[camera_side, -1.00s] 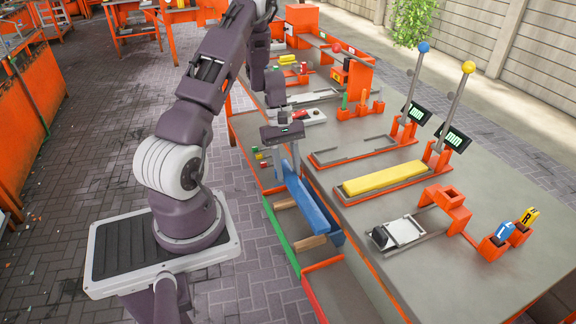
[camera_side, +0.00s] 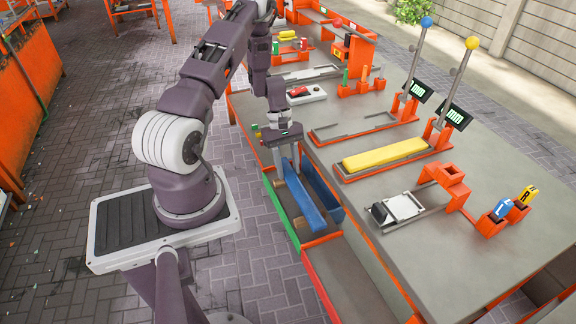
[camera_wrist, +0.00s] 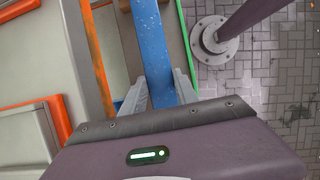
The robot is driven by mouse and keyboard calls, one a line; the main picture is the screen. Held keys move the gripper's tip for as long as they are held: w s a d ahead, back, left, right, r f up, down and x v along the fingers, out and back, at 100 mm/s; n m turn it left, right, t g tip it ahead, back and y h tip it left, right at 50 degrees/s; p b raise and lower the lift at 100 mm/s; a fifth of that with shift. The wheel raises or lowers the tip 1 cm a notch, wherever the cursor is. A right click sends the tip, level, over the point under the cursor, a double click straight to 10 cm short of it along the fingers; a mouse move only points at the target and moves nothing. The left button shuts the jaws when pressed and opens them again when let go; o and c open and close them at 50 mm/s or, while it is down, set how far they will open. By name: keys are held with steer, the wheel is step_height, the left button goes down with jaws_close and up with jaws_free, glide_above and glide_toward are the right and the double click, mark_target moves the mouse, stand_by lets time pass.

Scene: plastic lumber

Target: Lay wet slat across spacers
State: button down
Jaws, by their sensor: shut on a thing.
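A blue slat (camera_side: 304,207) is held in my gripper (camera_side: 287,165) over the green-edged tray (camera_side: 275,208) at the table's near side. In the wrist view the slat (camera_wrist: 157,45) has pale, drop-like specks and runs lengthwise between the two grey fingers (camera_wrist: 162,88), which are shut on it. Wooden spacers show in the side view, one near the gripper (camera_side: 279,184) and one farther down (camera_side: 299,222). The slat passes across their line. I cannot tell whether it touches them. Their parts under the slat are hidden.
A blue-sided bin (camera_side: 325,190) stands just right of the slat. On the table are a yellow slat (camera_side: 384,153) in a gauge tray, a clamp-like device (camera_side: 397,208) and orange L and R holders (camera_side: 505,215).

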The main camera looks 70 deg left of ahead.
steer(key=shift+f, duration=0.65)
steer(key=c, duration=0.9)
jaws_free()
steer(key=shift+o, duration=0.2)
steer(key=v, duration=0.7)
